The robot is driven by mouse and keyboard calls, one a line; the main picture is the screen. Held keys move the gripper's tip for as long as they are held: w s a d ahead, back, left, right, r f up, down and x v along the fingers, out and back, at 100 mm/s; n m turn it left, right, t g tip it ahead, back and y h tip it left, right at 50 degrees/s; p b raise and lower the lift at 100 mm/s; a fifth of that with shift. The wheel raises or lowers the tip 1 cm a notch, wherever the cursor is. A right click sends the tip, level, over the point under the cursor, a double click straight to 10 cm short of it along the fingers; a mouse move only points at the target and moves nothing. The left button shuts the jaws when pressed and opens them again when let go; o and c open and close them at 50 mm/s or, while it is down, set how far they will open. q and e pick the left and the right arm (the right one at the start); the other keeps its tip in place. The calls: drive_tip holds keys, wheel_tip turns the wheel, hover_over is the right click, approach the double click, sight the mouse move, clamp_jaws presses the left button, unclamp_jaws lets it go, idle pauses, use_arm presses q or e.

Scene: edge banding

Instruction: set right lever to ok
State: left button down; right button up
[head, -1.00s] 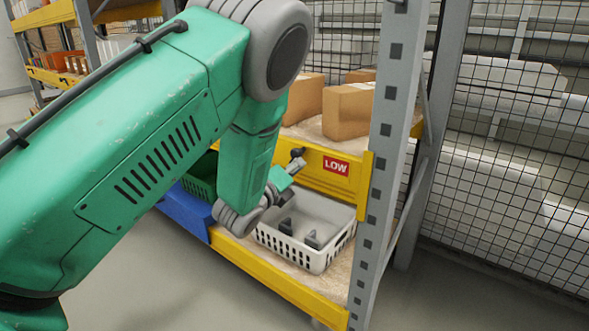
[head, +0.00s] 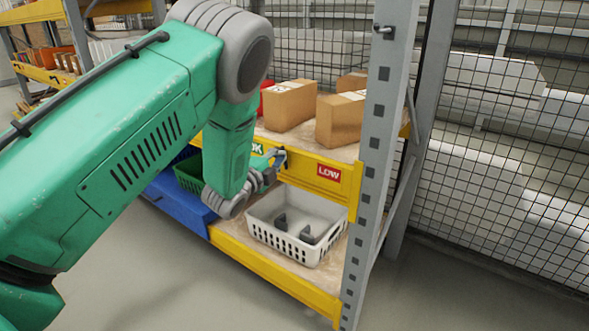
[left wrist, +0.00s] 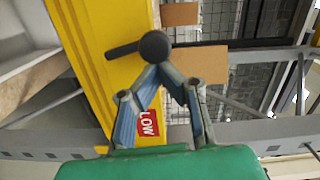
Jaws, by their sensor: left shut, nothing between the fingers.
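The right lever has a dark round knob (left wrist: 153,47) and a rod, seen in the left wrist view. In the head view the lever (head: 281,157) shows small on the yellow shelf beam, between the green OK label (head: 257,149) and the red LOW label (head: 328,172). My left gripper (left wrist: 160,66) is shut and empty, its fingertips against or just beside the knob, on the LOW side. The LOW label also shows in the wrist view (left wrist: 148,124). In the head view my left gripper (head: 268,168) partly covers this area. My right gripper is not in view.
A white basket (head: 262,230) with dark parts inside stands on the lower shelf below the lever. Cardboard boxes (head: 289,104) stand on the shelf above. A grey upright post (head: 376,150) is at the right. A green bin (head: 187,176) is left of my arm.

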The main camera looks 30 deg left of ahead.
use_arm(q)
drive_tip(key=a+n+p, duration=0.2)
drive_tip(key=a+n, duration=0.1)
drive_tip(key=n, duration=0.1)
drive_tip(key=shift+w+f, duration=0.1)
drive_tip(key=shift+a, duration=0.2)
idle(0.6)
